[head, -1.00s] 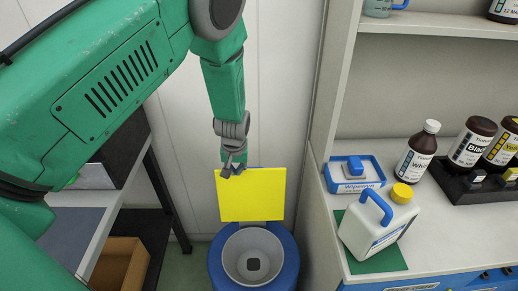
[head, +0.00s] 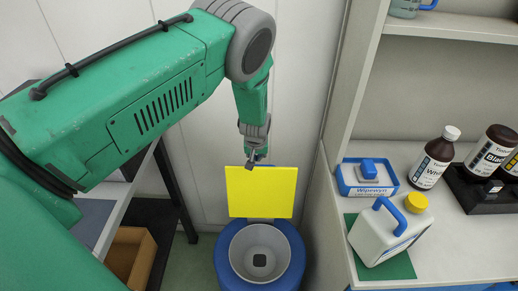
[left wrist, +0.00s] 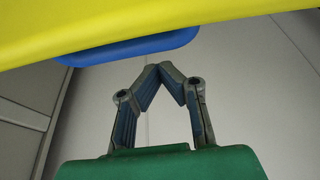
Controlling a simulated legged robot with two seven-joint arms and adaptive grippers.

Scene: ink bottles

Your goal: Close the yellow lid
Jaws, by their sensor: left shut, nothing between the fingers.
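The yellow lid (head: 261,193) stands upright, open, at the back of a blue round bin (head: 228,272) with a grey funnel-like inside (head: 240,248). In the left wrist view the lid (left wrist: 120,25) fills the top, with a blue part (left wrist: 140,45) below it. My left gripper (head: 252,164) is at the lid's top edge in the head view, seemingly behind or just above it; contact cannot be told. Its fingertips (left wrist: 160,66) meet, shut and empty, in the left wrist view. My right gripper is not in view.
A counter on the right holds a white jug (head: 390,232) with a yellow cap, a blue-white tray (head: 367,178) and several brown bottles (head: 436,158). A shelf with a cardboard box (head: 130,255) stands left. The wall (head: 300,60) is close behind the bin.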

